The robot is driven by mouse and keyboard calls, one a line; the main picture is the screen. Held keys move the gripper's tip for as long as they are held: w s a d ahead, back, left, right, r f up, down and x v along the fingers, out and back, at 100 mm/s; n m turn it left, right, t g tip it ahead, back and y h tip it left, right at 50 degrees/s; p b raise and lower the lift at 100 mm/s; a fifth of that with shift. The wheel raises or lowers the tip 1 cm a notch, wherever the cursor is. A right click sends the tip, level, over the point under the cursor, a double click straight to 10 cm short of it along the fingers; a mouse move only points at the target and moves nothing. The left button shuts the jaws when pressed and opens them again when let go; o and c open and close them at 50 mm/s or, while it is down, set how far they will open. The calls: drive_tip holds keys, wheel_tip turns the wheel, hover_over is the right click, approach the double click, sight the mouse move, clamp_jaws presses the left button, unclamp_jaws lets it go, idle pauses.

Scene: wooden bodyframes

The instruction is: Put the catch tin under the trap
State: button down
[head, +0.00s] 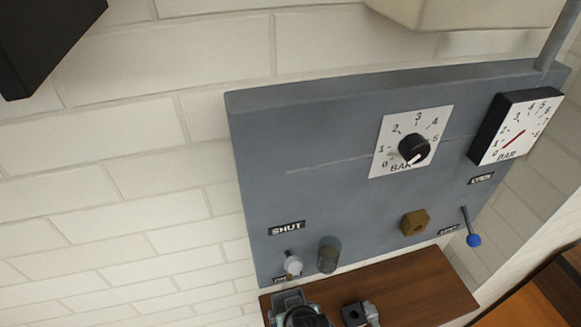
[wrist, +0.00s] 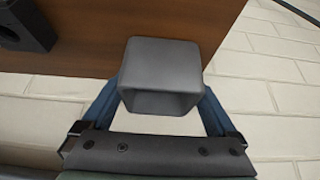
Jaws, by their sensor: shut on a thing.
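The catch tin (wrist: 160,62) is a grey, square, open-ended box in the wrist view. My gripper (wrist: 163,88) is shut on it, with one blue finger on each side. The tin's open end faces the camera, and its far part overlaps the brown shelf in the picture. Whether the tin touches the shelf cannot be told. In the head view, an olive-green cylinder (head: 328,255) sticks out low on the grey panel; I cannot tell if it is the trap. The tin is not clearly visible in the head view, where machinery at the bottom edge is cut off.
The grey panel (head: 330,130) carries a dial knob (head: 414,148), a gauge (head: 512,130), a brass hex fitting (head: 414,222) and a blue-tipped lever (head: 472,232). The brown shelf (head: 425,285) runs below it. A black block (wrist: 25,28) lies on the shelf, near the tin.

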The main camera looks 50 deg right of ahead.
drive_tip(key=shift+w+d, duration=0.1)
drive_tip(key=shift+f, duration=0.15)
unclamp_jaws()
drive_tip(key=shift+f, duration=0.1)
drive_tip(key=shift+s+a+r, duration=0.2)
drive_tip(key=shift+s+r, duration=0.1)
drive_tip(key=shift+r, duration=0.35)
drive_tip(key=v, duration=1.1)
drive_tip(key=shift+f, duration=0.1)
drive_tip(key=shift+s, duration=0.15)
